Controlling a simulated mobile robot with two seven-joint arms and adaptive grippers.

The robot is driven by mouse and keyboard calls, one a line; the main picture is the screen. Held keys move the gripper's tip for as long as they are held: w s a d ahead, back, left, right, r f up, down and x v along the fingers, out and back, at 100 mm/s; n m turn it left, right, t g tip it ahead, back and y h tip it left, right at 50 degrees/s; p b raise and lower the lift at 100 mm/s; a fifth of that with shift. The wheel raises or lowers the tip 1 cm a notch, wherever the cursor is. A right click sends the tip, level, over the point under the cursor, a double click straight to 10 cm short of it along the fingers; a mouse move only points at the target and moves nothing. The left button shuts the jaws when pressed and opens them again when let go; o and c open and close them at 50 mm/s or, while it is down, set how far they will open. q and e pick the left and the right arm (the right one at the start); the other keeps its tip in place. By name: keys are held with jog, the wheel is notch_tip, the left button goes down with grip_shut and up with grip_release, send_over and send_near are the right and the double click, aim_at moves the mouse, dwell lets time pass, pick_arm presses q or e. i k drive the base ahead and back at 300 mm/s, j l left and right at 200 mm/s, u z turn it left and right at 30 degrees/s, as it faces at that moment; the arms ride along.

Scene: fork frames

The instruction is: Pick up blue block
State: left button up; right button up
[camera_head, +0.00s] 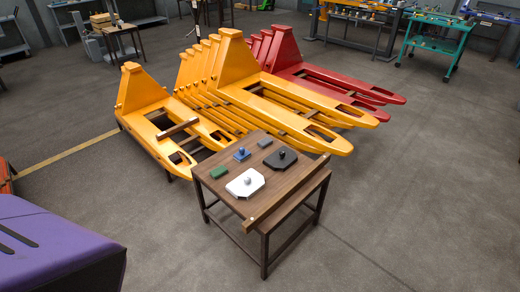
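The blue block (242,154) sits on a small brown wooden table (259,200) in the head view, towards the table's back left. A green block (218,172) lies to its left and a grey block (265,143) lies to its right and further back. A white plate with a knob (245,183) is in front of it, and a black plate with a knob (281,158) is to its right. Neither of my grippers is in view.
Yellow fork frames (240,72) stand close behind the table, with red ones (285,50) beyond. A purple shape (55,240) fills the lower left corner. A teal cart (437,38) stands at the back right. The floor right of the table is clear.

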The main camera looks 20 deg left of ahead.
aim_at(243, 154)
jog(key=i+j+z, duration=0.1)
jog(key=j, duration=0.3)
jog(key=i+j+z, duration=0.15)
jog(key=j, duration=0.25)
jog(key=i+j+z, duration=0.1)
jog(key=j, duration=0.35)
jog(key=i+j+z, duration=0.1)
jog(key=j, duration=0.3)
jog(key=i+j+z, duration=0.1)
jog(key=j, duration=0.35)
jog(key=i+j, duration=0.1)
jog(key=j, duration=0.45)
jog(key=i+j, duration=0.1)
jog(key=j, duration=0.45)
jog(key=i+j, duration=0.1)
jog(key=j, duration=0.45)
jog(key=i+j, duration=0.1)
jog(key=j, duration=0.5)
jog(key=i+j+z, duration=0.1)
jog(key=j, duration=0.45)
